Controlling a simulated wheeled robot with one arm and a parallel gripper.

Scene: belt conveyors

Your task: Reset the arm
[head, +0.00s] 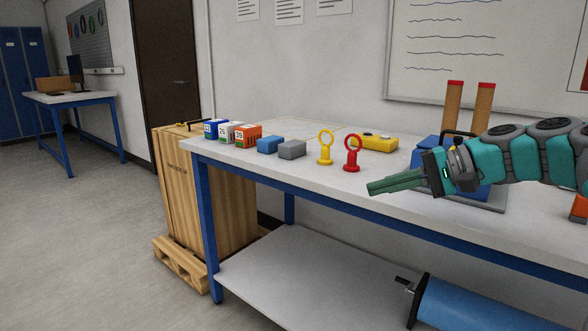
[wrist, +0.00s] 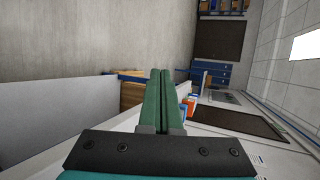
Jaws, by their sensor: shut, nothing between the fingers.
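My gripper (head: 372,188) is shut and empty. In the head view it reaches in from the right, its green fingers pointing left, in front of the red ring stand (head: 351,155). In the wrist view the two fingers (wrist: 161,74) lie together with nothing between them. My teal arm spans the right side of the head view and hides part of a blue object behind it.
The workbench (head: 235,160) holds several small coloured boxes (head: 247,135), a blue block (head: 268,145), a grey block (head: 292,149), a yellow ring stand (head: 326,148) and a yellow case (head: 374,142). A blue cylinder (head: 470,305) lies below. A wooden crate (head: 205,190) stands left. The floor at left is clear.

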